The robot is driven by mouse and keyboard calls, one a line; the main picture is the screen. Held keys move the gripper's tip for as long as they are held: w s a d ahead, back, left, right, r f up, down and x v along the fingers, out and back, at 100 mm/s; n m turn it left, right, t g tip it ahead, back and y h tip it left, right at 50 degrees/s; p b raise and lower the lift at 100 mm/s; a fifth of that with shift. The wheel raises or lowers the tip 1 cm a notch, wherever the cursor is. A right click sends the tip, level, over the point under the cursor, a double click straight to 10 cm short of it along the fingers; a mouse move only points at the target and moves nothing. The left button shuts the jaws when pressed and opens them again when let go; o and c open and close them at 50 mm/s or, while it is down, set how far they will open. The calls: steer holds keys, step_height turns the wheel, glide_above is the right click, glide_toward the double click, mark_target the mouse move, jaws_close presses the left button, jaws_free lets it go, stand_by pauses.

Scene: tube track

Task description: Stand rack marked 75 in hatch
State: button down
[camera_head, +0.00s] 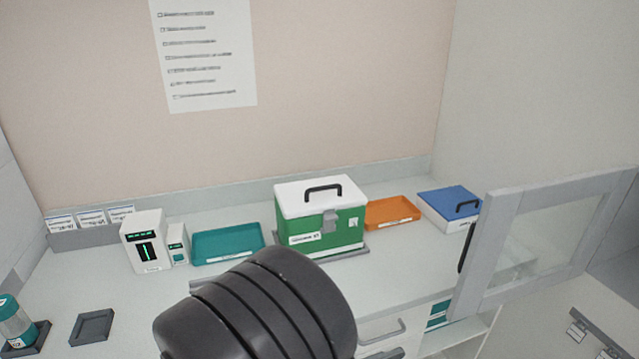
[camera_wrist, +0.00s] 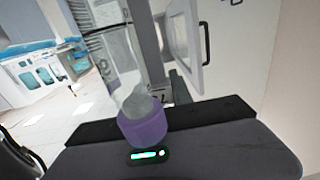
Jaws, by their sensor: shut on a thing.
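My gripper (camera_wrist: 150,122) shows in the wrist view and is shut on a clear cylinder with a purple end (camera_wrist: 143,127). The cylinder leans up and left in the picture; its contents are unclear. I cannot read a 75 on it or tell whether it is the rack. A pale framed door with a clear pane (camera_head: 540,235) stands open at the right of the head view. A framed panel also shows in the wrist view (camera_wrist: 184,45). My dark arm fills the bottom middle of the head view and hides part of the counter; the gripper is not visible there.
On the counter stand a green box with white lid (camera_head: 320,218), a teal tray (camera_head: 227,246), an orange tray (camera_head: 390,212), a blue-lidded box (camera_head: 450,207) and a white device (camera_head: 146,241). A teal-capped jar (camera_head: 14,322) is at left, near an empty dark square holder (camera_head: 92,327).

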steer(key=w+d+f+n+t+y+b, duration=0.1)
steer(key=w+f+t, duration=0.4)
steer(key=w+f, duration=0.6)
steer(key=w+d+n+y, duration=0.1)
steer(key=w+n+y, duration=0.1)
steer(key=shift+w+n, duration=0.15)
steer(key=shift+n, duration=0.25)
steer(key=shift+r, duration=0.1)
